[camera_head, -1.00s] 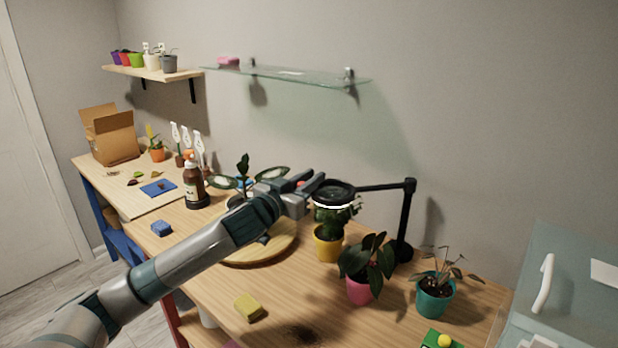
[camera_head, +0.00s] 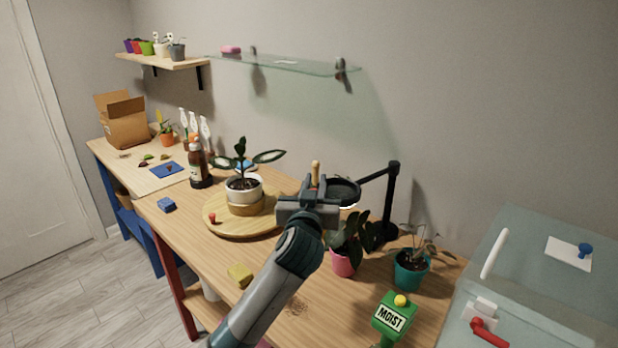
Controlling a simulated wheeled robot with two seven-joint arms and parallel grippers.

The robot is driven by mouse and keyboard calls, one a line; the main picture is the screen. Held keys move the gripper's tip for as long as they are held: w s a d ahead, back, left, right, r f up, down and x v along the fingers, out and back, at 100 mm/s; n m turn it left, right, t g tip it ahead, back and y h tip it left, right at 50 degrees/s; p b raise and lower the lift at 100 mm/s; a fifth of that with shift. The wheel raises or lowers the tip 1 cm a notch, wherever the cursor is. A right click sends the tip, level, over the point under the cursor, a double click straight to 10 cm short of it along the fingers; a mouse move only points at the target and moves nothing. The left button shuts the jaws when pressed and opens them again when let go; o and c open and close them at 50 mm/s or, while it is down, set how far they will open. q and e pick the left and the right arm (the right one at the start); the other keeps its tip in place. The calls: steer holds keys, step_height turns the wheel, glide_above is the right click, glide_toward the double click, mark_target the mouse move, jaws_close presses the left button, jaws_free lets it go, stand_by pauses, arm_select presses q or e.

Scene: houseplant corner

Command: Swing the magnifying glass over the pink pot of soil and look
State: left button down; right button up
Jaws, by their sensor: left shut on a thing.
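The black magnifying glass (camera_head: 345,204) is a dark ring on a jointed black arm (camera_head: 375,174) and post at the back right of the table. My left gripper (camera_head: 318,198) is at the ring's left side, shut on the magnifying glass; the exact grip is partly hidden by the gripper. The pink pot (camera_head: 343,264) holds a dark leafy plant (camera_head: 349,237) and stands below the ring in the picture. The ring looks above and slightly behind it; whether it is directly over the soil I cannot tell. The soil is hidden by leaves. My right gripper is out of view.
A teal pot (camera_head: 409,275) and a green "MOIST" meter (camera_head: 394,316) stand at right. A white potted plant (camera_head: 243,190) sits on a round wooden board (camera_head: 222,226). A yellow sponge (camera_head: 240,275) lies in front. A glass shelf (camera_head: 285,65) is on the wall.

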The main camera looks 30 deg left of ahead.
arm_select(q)
steer(key=d+y, duration=0.1)
steer(key=s+d+n, duration=0.1)
steer(key=shift+s+d+g+y, duration=0.1)
steer(key=shift+d+g+y, duration=0.25)
steer(key=shift+g+y, duration=0.05)
steer(key=shift+s+d+n+g+y, duration=0.3)
steer(key=shift+d+n+y, duration=0.1)
steer(key=shift+d, duration=0.35)
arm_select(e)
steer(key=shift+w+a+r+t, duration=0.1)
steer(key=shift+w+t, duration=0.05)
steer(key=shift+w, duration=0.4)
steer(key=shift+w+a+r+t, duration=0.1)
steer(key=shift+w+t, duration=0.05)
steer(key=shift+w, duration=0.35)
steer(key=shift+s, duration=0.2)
arm_select(q)
steer(key=c, duration=1.6)
jaws_free()
steer(key=shift+c, duration=0.2)
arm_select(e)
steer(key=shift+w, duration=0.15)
